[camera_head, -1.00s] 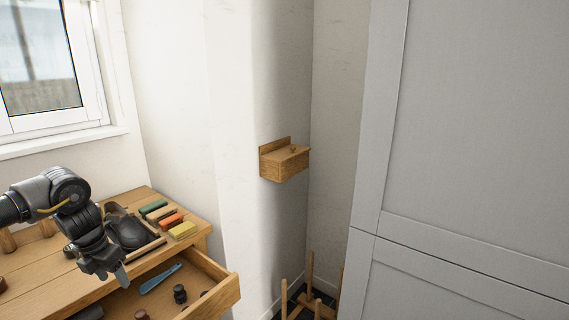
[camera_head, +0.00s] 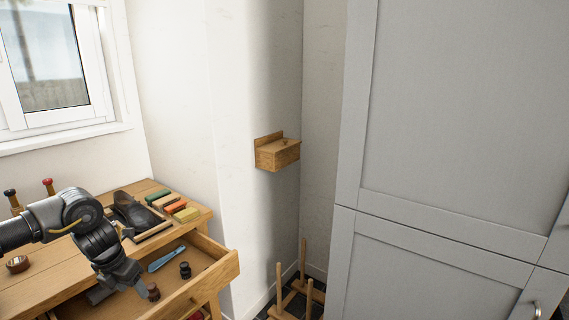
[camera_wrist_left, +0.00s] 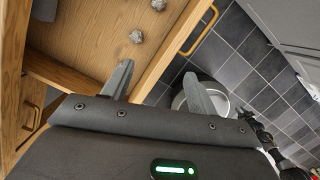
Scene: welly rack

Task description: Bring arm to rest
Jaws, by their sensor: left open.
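My left gripper (camera_head: 138,284) hangs over the open drawer (camera_head: 212,273) of the wooden bench in the head view. In the left wrist view its two grey fingers (camera_wrist_left: 158,88) stand wide apart with nothing between them.
The drawer holds a blue tool (camera_head: 166,258) and small dark round items (camera_head: 185,270). On the bench (camera_head: 147,189) lie a dark shoe-shaped thing (camera_head: 133,212) and coloured blocks (camera_head: 172,205). A wooden wall box (camera_head: 277,153), a peg rack (camera_head: 304,289) and a grey cupboard (camera_head: 450,130) stand rightward.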

